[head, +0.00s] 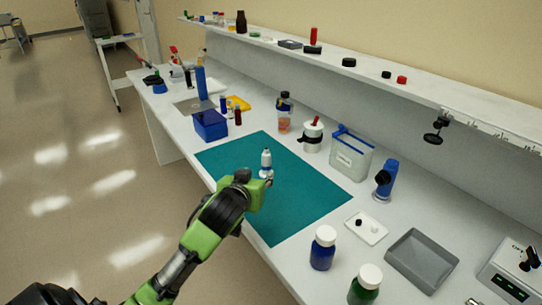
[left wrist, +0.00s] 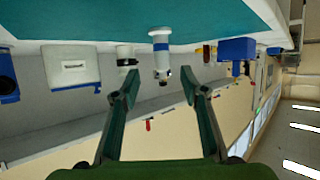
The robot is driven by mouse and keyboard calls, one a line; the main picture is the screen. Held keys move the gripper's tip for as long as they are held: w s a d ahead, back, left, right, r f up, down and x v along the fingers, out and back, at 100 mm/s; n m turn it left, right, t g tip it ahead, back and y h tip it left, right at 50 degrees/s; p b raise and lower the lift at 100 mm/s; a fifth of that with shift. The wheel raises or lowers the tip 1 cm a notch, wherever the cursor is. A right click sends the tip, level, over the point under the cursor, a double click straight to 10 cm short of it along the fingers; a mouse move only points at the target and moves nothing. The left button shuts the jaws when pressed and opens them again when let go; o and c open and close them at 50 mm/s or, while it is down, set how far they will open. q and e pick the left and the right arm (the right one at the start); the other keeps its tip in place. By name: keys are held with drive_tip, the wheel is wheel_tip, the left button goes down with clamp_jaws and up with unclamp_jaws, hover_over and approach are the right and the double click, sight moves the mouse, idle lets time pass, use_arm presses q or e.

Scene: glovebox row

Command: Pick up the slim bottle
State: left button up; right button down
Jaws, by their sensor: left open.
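The slim bottle (head: 266,159) is white with a blue band and stands upright on the teal mat (head: 292,209). In the left wrist view, which is upside down, the bottle (left wrist: 160,42) hangs from the mat at the top, its narrow tip pointing down between the fingers. My left gripper (head: 267,180) is open and empty. In the head view it is at the near side of the bottle and covers part of its foot. In the wrist view the fingertips (left wrist: 160,72) lie either side of the bottle's line, with no contact visible. My right gripper is not in view.
A blue box (head: 210,125) stands beyond the mat's far left corner. A white jar (head: 312,138), a clear bin (head: 350,157) and a blue device (head: 387,180) line the back. White-capped bottles (head: 323,248) stand at the near right. The mat around the bottle is clear.

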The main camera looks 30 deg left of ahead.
sight(265, 165)
use_arm(q)
drive_tip(key=shift+r+x, duration=0.2)
drive_tip(key=shift+x, duration=1)
drive_tip(key=x, duration=0.4)
drive_tip(key=shift+r, duration=0.1)
drive_tip(key=shift+x, duration=1.05)
drive_tip(key=shift+w+a+f, duration=0.15)
drive_tip(key=shift+w+f, duration=0.1)
drive_tip(key=shift+w, duration=0.05)
drive_tip(key=shift+w+a+f, duration=0.1)
drive_tip(key=shift+w+a, duration=0.1)
drive_tip(key=shift+w, duration=0.15)
drive_tip(key=x, duration=0.3)
drive_tip(key=shift+w+f+p, duration=0.15)
drive_tip(key=shift+p, duration=0.2)
drive_tip(key=shift+w+a+f, duration=0.1)
drive_tip(key=shift+w+a, duration=0.05)
drive_tip(key=shift+w, duration=0.05)
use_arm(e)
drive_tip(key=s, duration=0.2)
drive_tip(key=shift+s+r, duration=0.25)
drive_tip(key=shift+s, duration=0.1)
